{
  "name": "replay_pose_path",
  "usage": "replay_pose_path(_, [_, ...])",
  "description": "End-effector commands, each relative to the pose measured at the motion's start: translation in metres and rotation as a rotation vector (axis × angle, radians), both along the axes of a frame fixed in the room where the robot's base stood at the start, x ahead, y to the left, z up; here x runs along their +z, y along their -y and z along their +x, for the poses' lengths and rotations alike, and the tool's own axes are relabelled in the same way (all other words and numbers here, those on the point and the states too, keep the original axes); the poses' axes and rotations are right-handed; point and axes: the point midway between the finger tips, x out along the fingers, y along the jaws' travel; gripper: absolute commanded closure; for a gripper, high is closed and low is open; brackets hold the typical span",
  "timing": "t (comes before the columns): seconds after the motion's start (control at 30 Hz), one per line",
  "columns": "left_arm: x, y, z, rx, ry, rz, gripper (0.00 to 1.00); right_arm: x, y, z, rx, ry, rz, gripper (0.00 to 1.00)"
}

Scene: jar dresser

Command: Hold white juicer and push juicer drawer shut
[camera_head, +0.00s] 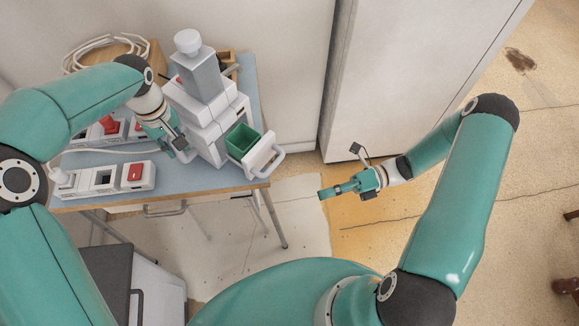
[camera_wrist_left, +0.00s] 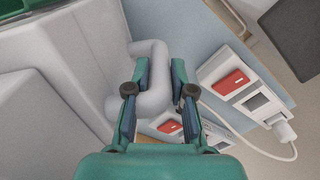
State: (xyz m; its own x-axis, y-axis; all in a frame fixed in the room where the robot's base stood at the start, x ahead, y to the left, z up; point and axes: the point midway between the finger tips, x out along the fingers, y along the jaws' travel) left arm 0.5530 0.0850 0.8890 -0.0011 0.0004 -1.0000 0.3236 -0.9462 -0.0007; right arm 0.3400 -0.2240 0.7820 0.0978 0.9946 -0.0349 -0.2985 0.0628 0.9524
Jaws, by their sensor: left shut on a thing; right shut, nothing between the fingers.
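The white juicer (camera_head: 205,125) stands on the blue-topped table in the head view, with a grey column and a round white knob on top. Its drawer (camera_head: 262,158) is pulled out toward the front right and holds a green bin (camera_head: 242,140); a grey handle is on its front. My left gripper (camera_head: 180,150) is at the juicer's left side. In the left wrist view my left gripper (camera_wrist_left: 158,100) is shut on a grey bent handle (camera_wrist_left: 153,75) on the juicer's body. My right gripper (camera_head: 322,194) is shut and empty, right of and nearer than the drawer, apart from it.
The blue table (camera_head: 200,178) carries white switch boxes (camera_head: 105,178) with red switches and a cable at left. A wire coil and wooden box stand behind. A tall white cabinet (camera_head: 400,70) is at right. Floor around my right gripper is open.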

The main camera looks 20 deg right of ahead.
Motion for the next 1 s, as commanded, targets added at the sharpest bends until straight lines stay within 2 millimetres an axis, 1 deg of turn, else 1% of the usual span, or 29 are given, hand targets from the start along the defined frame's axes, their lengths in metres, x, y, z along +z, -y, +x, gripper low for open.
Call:
replay_pose_path(0.03, [0.0, 0.0, 0.001, 0.0, 0.002, 0.0, 1.0, 0.007, 0.012, 0.005, -0.046, -0.039, 0.049, 1.0])
replay_pose_path(0.1, [0.001, 0.0, 0.001, 0.0, 0.002, 0.0, 1.0, 0.017, 0.024, 0.011, -0.091, -0.083, 0.111, 1.0])
replay_pose_path(0.2, [0.001, 0.0, 0.001, 0.0, 0.002, 0.0, 1.0, 0.026, 0.036, 0.015, -0.128, -0.12, 0.17, 1.0])
replay_pose_path(0.27, [0.001, 0.0, 0.001, 0.0, 0.002, 0.0, 1.0, 0.029, 0.039, 0.016, -0.138, -0.131, 0.19, 1.0])
replay_pose_path(0.37, [0.001, 0.0, 0.001, 0.0, 0.002, 0.0, 1.0, 0.033, 0.036, 0.019, -0.144, -0.139, 0.203, 1.0])
replay_pose_path(0.47, [0.001, 0.0, 0.0, 0.0, 0.002, 0.0, 1.0, 0.034, 0.024, 0.021, -0.14, -0.14, 0.204, 1.0])
replay_pose_path(0.57, [0.001, 0.0, 0.0, 0.0, 0.002, 0.0, 1.0, 0.037, 0.008, 0.025, -0.139, -0.139, 0.204, 1.0])
replay_pose_path(0.9, [0.001, 0.0, 0.0, 0.0, 0.002, 0.0, 1.0, 0.046, -0.058, 0.041, -0.137, -0.139, 0.201, 1.0])
replay_pose_path(1.0, [0.001, 0.0, 0.0, 0.0, 0.002, 0.0, 1.0, 0.049, -0.064, 0.057, -0.138, -0.133, 0.199, 1.0])
